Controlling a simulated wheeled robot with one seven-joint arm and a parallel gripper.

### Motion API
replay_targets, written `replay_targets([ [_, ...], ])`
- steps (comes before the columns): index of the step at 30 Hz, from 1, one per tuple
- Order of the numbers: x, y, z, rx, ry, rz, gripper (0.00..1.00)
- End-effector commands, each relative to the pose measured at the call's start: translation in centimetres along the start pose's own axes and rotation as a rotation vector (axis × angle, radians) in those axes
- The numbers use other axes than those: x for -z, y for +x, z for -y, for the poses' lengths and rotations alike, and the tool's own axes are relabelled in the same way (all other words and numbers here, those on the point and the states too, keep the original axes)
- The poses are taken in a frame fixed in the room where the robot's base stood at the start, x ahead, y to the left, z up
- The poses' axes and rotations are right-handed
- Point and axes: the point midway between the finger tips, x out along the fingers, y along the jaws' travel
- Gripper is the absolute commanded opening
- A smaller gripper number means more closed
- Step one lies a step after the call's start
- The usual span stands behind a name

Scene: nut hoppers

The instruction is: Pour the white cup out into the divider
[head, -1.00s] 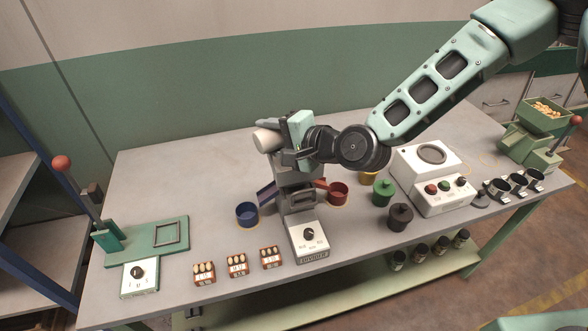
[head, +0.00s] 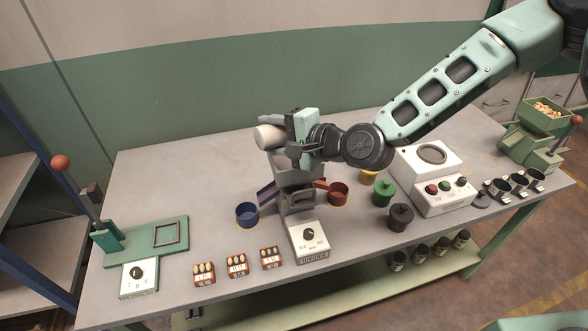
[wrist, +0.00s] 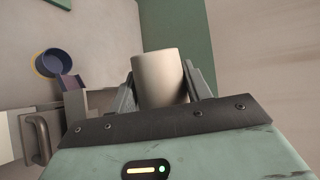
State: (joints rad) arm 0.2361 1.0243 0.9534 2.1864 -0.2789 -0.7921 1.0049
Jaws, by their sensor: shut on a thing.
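The white cup (head: 269,138) is held sideways in my gripper (head: 284,143), above the back of the divider. In the wrist view the white cup (wrist: 160,78) sits between the two fingers of my gripper (wrist: 164,88). The cup's mouth and contents cannot be seen. The grey divider (head: 309,239) stands in the middle of the table, with a dial on its white front panel. A blue chute slopes off its left side and a red one off its right. My gripper and arm hide part of its top.
A blue cup (head: 247,214) stands left of the divider and a red cup (head: 337,194) right of it. Green (head: 383,192) and dark (head: 401,216) lidded pots stand further right, near a white machine (head: 432,181). Several small nut boxes (head: 238,265) line the front left. A green lever press (head: 150,240) stands at left.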

Motion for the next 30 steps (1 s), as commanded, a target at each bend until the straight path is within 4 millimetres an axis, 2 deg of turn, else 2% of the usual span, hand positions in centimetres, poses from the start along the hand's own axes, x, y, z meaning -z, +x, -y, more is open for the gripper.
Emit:
replay_targets([
  [30,0.32,-0.25,0.41,0.039,0.1,0.033,0.26],
])
